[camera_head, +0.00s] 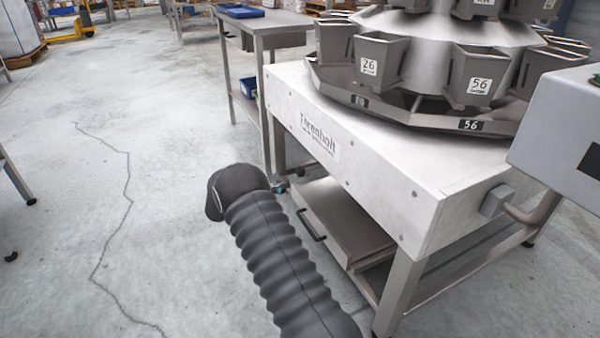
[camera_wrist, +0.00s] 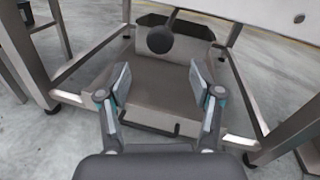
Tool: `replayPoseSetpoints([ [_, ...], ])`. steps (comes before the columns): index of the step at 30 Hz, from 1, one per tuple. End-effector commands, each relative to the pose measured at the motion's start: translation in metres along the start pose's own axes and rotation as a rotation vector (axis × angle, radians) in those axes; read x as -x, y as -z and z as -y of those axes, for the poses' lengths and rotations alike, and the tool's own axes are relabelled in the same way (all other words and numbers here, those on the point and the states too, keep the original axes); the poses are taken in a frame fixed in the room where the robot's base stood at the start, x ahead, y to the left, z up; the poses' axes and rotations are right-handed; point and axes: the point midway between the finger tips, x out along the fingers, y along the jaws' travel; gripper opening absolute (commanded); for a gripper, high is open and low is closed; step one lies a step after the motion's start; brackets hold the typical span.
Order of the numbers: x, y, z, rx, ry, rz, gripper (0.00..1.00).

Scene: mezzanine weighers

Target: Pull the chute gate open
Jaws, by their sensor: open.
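My gripper (camera_wrist: 160,82) is open and empty, its two fingers spread wide. In the head view it is mostly hidden behind my dark arm, and only a small part (camera_head: 281,187) shows beside the weigher's frame. Ahead of it in the wrist view, a black ball knob (camera_wrist: 160,40) on a dark rod shows under the white body, above and beyond the fingertips. Below is a grey box-like panel (camera_wrist: 155,84) with a black bar handle (camera_wrist: 150,128) along its near edge. The same grey panel (camera_head: 345,220) and handle (camera_head: 311,226) show in the head view. I cannot tell which part is the chute gate.
The white weigher body (camera_head: 365,150) carries grey hoppers (camera_head: 376,62) above. Its metal legs (camera_head: 398,290) flank the space underneath. A side table (camera_head: 262,22) with a blue tray stands behind. A grey cabinet (camera_head: 560,130) is at right.

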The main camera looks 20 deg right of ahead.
Motion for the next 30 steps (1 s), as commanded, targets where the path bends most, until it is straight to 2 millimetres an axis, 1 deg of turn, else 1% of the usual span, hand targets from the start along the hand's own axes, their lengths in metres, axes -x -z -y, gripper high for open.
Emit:
replayPoseSetpoints([
  [1, -0.011, 0.0, 0.001, 0.0, 0.003, 0.0, 0.65],
  [6, -0.043, -0.001, 0.001, -0.001, 0.003, 0.0, 0.65],
  [12, -0.074, 0.0, 0.001, -0.002, 0.002, 0.0, 0.65],
  [15, -0.085, 0.0, 0.001, -0.001, 0.002, -0.001, 0.65],
  [21, -0.095, 0.0, 0.0, -0.001, 0.0, 0.0, 0.65],
  [29, -0.095, 0.0, 0.0, -0.001, 0.0, 0.0, 0.65],
  [30, -0.095, 0.0, 0.0, -0.001, 0.0, 0.0, 0.55],
])
